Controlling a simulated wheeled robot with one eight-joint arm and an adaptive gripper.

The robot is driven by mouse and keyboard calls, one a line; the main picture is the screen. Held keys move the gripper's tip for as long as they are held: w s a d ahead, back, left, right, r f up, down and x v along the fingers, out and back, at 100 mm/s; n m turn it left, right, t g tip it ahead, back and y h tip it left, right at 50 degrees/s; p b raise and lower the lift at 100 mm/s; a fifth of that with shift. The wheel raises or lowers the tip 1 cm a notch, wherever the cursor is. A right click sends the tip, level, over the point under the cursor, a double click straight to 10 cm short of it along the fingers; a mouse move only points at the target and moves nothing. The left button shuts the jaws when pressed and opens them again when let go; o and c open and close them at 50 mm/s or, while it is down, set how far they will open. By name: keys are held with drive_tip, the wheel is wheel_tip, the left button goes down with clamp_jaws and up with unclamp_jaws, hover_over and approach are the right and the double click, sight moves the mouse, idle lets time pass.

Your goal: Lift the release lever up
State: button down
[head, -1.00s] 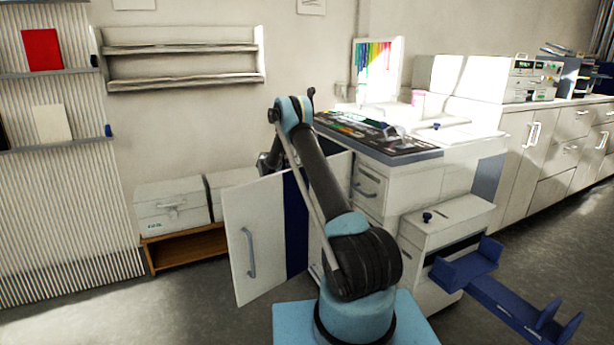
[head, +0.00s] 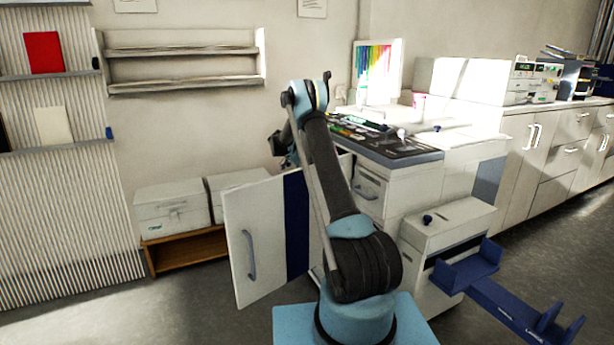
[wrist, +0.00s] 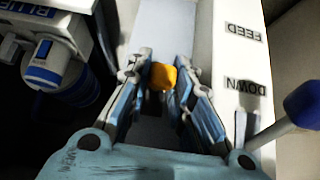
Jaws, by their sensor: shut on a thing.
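In the wrist view my gripper (wrist: 163,68) has its two fingers closed around an orange knob (wrist: 162,76), which looks like the end of the release lever. The rest of the lever is hidden between the fingers. A pale panel with upside-down words FEED and DOWN (wrist: 248,87) lies to the right of the fingers. In the head view my gripper (head: 281,143) shows only as a dark shape behind my arm, above the open white cabinet door, and the lever cannot be seen there.
A blue-ended handle (wrist: 303,104) juts in close at the right of the wrist view. A white-and-blue cylinder (wrist: 48,65) stands at the left, under a BLUE label. In the head view, an open cabinet door (head: 255,240) and a cluttered worktop (head: 415,158) flank my arm.

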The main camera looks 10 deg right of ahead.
drive_tip(key=shift+w+r, duration=0.1)
drive_tip(key=shift+w, duration=0.05)
idle(0.3)
drive_tip(key=c, duration=1.7)
unclamp_jaws()
drive_tip(key=v, duration=1.1)
drive_tip(key=shift+a+r, duration=0.15)
drive_tip(key=shift+r, duration=0.25)
